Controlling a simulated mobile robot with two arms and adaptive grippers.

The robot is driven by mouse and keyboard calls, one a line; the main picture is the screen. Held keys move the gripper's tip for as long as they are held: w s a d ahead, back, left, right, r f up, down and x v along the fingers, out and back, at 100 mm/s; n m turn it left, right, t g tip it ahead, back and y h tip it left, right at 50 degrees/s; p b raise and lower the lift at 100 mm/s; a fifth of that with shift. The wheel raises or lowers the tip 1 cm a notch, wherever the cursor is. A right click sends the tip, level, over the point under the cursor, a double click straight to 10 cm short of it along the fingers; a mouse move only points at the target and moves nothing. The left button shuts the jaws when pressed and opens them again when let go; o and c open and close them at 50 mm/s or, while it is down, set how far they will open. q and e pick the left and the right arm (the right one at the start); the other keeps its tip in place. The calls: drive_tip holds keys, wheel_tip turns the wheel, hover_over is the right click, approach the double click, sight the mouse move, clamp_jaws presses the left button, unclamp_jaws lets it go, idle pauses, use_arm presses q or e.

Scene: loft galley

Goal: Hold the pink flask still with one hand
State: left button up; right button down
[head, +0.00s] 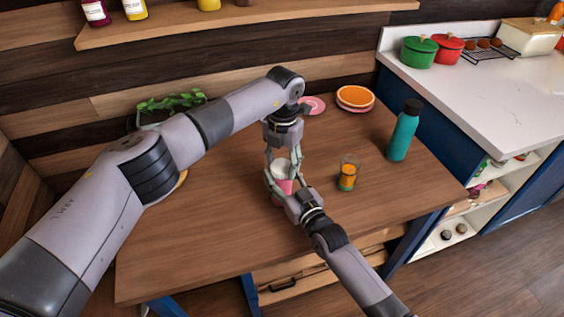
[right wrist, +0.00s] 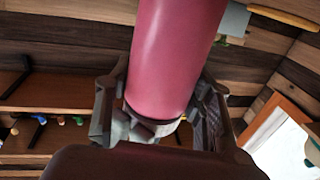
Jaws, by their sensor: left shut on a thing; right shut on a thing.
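The pink flask (head: 285,186) is upright over the middle of the wooden table, with a pale cap (head: 281,166) at its top. My right gripper (head: 282,189) reaches in from the lower right and is shut on the flask's body. In the right wrist view the pink flask (right wrist: 175,55) fills the space between the fingers of my right gripper (right wrist: 160,125). My left gripper (head: 283,164) comes down from above and is shut on the cap. The fingers partly hide the flask, and I cannot tell whether its base touches the table.
A glass with orange drink (head: 347,175) stands close by on the right of the table (head: 200,245). A teal bottle (head: 403,132) stands farther right. An orange plate (head: 355,97) and a pink dish (head: 312,105) lie at the back. The table's front left is clear.

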drive_tip(key=shift+f, duration=0.1)
use_arm(q)
drive_tip(key=o, duration=1.4)
drive_tip(key=shift+c, duration=0.2)
wheel_tip(320, 180, up, 12)
drive_tip(key=shift+d, duration=0.15)
drive_tip(key=shift+w, duration=0.1)
use_arm(e)
drive_tip(key=c, duration=0.7)
unclamp_jaws()
